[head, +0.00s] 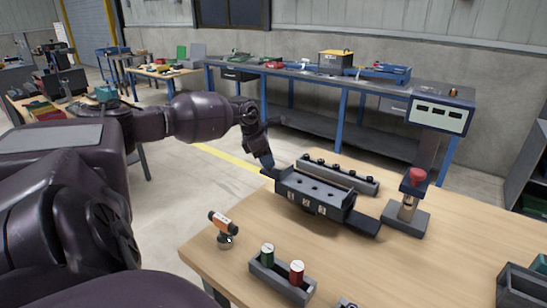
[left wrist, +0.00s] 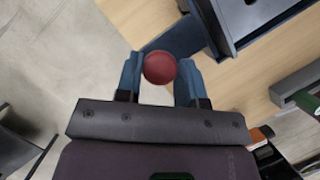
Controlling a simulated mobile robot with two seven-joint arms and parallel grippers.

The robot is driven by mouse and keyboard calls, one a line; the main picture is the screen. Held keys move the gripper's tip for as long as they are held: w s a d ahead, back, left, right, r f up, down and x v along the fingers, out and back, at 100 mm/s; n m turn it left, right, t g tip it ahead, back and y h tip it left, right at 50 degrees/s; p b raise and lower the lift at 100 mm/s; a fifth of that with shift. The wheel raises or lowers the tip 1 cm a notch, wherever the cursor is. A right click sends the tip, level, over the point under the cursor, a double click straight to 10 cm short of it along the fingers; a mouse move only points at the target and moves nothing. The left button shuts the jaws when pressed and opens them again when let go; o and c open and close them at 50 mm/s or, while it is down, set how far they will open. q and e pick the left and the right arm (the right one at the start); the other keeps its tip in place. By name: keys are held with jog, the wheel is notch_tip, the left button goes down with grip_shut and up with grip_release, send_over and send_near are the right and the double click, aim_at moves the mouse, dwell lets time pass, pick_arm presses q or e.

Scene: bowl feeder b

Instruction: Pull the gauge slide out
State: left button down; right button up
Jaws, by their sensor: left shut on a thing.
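The gauge fixture (head: 312,193) is a dark block with holes on top and small numbered plates on its front, on the wooden table. A dark flat bar, apparently the gauge slide (left wrist: 180,38), reaches from the block to a round red knob (left wrist: 159,67). My left gripper (head: 266,163) is at the block's left end. In the left wrist view its two blue fingers (left wrist: 158,80) are shut on the red knob, one on each side. In the head view the fingers hide the knob. A flat dark plate (head: 363,225) sticks out at the block's right end. My right gripper is not in view.
A long dark rail (head: 345,177) with several knobs lies behind the block. A stand with a red button (head: 417,176) is on the right. A tray with a green and a red cylinder (head: 282,278) and an orange-black tool (head: 222,225) are in front. Left of the block is open floor.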

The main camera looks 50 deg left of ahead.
pick_arm(q)
jog(key=shift+a+r, duration=0.1)
jog(key=shift+a, duration=0.1)
jog(key=c, duration=1)
grip_release()
jog(key=shift+c, duration=0.2)
jog(key=shift+o, duration=1.4)
jog(key=shift+s+a, duration=0.1)
jog(key=shift+a, duration=0.05)
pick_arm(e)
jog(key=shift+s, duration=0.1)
pick_arm(q)
jog(key=p+v, duration=0.1)
jog(key=v, duration=0.9)
jog(key=shift+r, duration=0.3)
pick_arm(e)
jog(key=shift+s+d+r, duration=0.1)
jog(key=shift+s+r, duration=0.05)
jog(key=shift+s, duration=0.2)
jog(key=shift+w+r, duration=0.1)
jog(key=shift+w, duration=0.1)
